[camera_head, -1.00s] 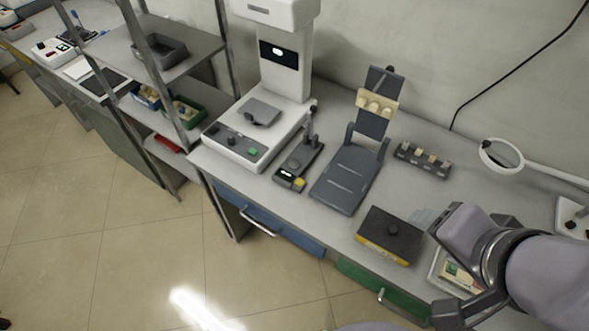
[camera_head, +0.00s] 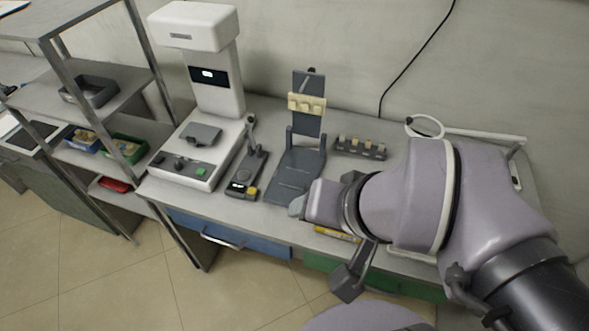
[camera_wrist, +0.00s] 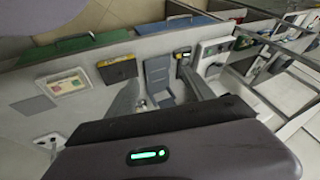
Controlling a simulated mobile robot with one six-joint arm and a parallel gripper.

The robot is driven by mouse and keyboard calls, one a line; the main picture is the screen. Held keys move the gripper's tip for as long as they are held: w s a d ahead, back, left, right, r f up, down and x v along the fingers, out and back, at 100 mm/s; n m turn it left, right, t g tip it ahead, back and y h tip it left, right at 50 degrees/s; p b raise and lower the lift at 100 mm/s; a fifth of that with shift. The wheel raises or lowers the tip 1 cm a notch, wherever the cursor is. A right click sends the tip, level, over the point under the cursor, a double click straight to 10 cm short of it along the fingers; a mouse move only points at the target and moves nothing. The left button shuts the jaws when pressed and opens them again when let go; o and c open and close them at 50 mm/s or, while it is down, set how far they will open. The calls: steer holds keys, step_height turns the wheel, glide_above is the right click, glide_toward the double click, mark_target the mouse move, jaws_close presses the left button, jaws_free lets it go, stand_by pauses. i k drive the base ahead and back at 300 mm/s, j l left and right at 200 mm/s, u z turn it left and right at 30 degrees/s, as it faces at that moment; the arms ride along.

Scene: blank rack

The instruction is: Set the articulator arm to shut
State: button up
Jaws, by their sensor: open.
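The articulator is a dark grey hinged device on the bench. Its flat base (camera_head: 297,176) lies toward the front edge, and its upper arm (camera_head: 308,116) stands upright at the back, raised, with a cream block of teeth (camera_head: 306,103) on it. My gripper (camera_head: 297,207) is in front of and slightly right of the base, with its fingers partly hidden by my wrist. In the wrist view my gripper (camera_wrist: 161,94) is open and empty, its two fingers spread on either side of the articulator base (camera_wrist: 158,73), apart from it.
A small dark device with a lever (camera_head: 246,178) and a white machine (camera_head: 190,155) stand left of the articulator. A small rack (camera_head: 360,149) and a ring lamp (camera_head: 424,126) are to the right. A yellow-black box (camera_wrist: 117,69) sits near the front edge. A metal shelf (camera_head: 118,80) stands left.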

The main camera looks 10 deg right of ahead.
mark_target(307, 102)
steer(key=i+j+z, duration=0.1)
steer(key=i+j, duration=0.15)
steer(key=i, duration=0.15)
steer(key=i+j+z, duration=0.15)
steer(key=i+j, duration=0.15)
steer(key=i, duration=0.1)
